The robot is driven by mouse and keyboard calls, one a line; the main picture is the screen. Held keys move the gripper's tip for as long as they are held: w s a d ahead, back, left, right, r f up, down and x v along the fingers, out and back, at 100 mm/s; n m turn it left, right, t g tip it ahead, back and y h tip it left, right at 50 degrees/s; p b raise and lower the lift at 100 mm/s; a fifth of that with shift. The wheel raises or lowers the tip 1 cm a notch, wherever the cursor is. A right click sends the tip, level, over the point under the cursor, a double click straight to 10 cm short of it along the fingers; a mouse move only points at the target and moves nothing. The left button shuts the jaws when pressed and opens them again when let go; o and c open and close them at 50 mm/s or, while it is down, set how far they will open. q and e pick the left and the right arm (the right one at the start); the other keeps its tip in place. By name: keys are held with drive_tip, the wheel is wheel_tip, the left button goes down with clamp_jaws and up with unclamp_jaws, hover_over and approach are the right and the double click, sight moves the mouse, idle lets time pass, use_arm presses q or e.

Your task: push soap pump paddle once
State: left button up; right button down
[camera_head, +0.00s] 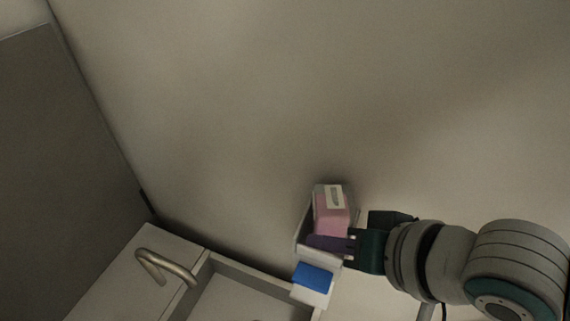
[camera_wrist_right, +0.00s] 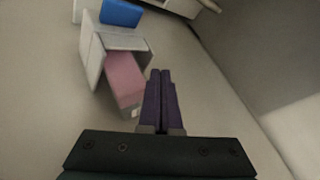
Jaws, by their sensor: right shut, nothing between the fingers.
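The soap dispenser (camera_head: 304,230) is a pale grey holder by the wall with a pink block (camera_head: 331,213) in it. A blue paddle (camera_head: 313,276) sticks out at its lower end on a white piece. In the right wrist view the dispenser (camera_wrist_right: 93,50) shows at upper left, with its pink block (camera_wrist_right: 124,74) and blue paddle (camera_wrist_right: 121,12). My right gripper (camera_head: 312,242) has its purple fingers shut and empty. In the head view they overlap the dispenser between the pink block and the paddle; contact cannot be told. My left gripper is out of view.
A sink (camera_head: 230,298) with a curved metal tap (camera_head: 165,267) lies at lower left of the dispenser. A dark grey panel (camera_head: 60,150) stands at far left. The large plain wall (camera_head: 300,90) above is bare.

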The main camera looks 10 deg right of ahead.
drive_tip(key=b, duration=0.8)
hover_over(302, 268)
drive_tip(key=s+d, duration=0.2)
drive_tip(key=s, duration=0.1)
wheel_tip(302, 268, down, 7)
drive_tip(key=shift+f, duration=0.1)
drive_tip(key=shift+f+b, duration=0.3)
drive_tip(key=shift+f, duration=0.5)
idle(0.5)
drive_tip(key=shift+a+f, duration=0.1)
drive_tip(key=shift+f, duration=0.3)
